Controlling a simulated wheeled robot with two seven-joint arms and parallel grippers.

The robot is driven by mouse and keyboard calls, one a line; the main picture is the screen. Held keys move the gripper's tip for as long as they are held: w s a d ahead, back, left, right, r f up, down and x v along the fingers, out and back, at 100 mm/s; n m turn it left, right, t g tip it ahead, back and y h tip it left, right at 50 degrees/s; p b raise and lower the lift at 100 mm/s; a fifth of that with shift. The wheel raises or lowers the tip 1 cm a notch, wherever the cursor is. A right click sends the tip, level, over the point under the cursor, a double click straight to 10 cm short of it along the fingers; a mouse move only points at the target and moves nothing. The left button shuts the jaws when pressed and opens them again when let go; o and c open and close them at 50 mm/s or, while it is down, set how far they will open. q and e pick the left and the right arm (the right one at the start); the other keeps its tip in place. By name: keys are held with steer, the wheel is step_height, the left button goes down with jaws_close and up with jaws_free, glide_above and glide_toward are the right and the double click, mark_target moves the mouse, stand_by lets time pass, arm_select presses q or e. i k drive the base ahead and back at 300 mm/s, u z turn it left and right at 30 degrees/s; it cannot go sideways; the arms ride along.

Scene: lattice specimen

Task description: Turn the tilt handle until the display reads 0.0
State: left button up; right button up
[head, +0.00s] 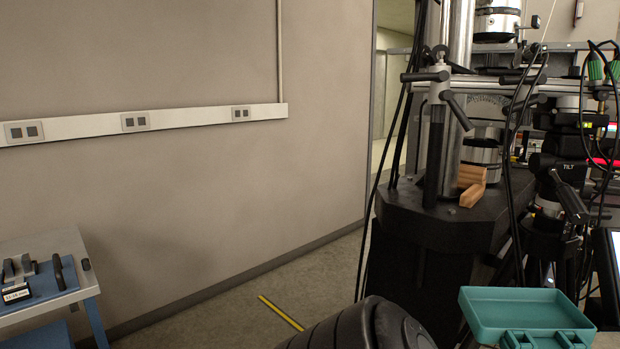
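A black unit marked TILT (569,168) is mounted on the instrument at the right of the head view. A dark, slanted handle-like bar (572,204) sits just below the label. I cannot tell for sure that it is the tilt handle. No display reading is legible. Cables and the picture's right edge hide part of this area. Neither of my grippers shows in the head view, so no gripper is seen touching the handle.
The instrument stands on a black pedestal (423,222) with wooden blocks (470,184) on it. Black cables hang around it. An open teal case (526,309) is low at front right. A blue-topped table (40,283) with tools is at left. Bare floor with a yellow strip (281,313) lies between.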

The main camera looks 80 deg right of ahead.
mark_target(575, 211)
steer(key=z, duration=1.95)
steer(key=i, duration=1.75)
steer(key=z, duration=1.35)
steer(key=i, duration=0.95)
steer(key=z, duration=2.7)
